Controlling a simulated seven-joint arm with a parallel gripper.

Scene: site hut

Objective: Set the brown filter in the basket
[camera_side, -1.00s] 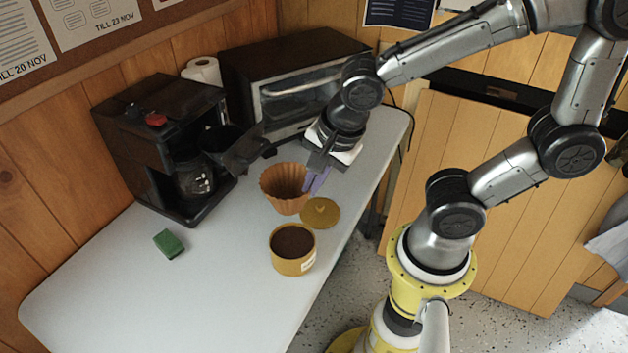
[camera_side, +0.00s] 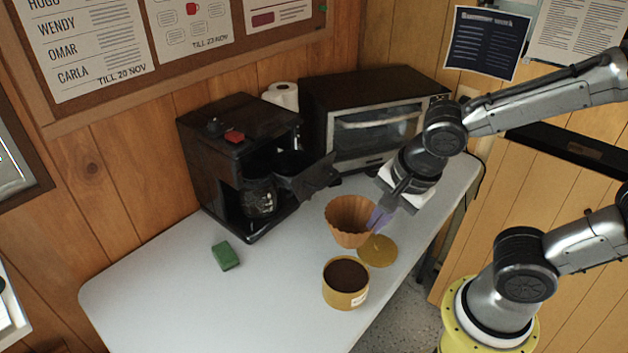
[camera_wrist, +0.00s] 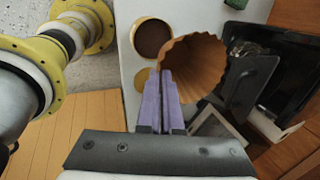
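The brown filter (camera_side: 349,214), a fluted paper cup, is upright with its opening up, beside the coffee tin's lid. It looks large in the wrist view (camera_wrist: 205,62). My gripper (camera_side: 376,222) has purple fingers, close together at the filter's rim on the right side; they also show in the wrist view (camera_wrist: 165,76). They look shut on the filter's wall. I cannot tell for sure whether its base touches the table. The black basket (camera_side: 314,180) sticks out from the front of the coffee maker (camera_side: 215,160), left of and behind the filter; its inside is mostly hidden.
An open tin of ground coffee (camera_side: 346,298) stands in front of the filter, its round lid (camera_side: 378,252) beside it. A green sponge (camera_side: 226,256) lies on the white table (camera_side: 165,300). A toaster oven (camera_side: 375,128) and paper roll (camera_side: 284,96) stand behind.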

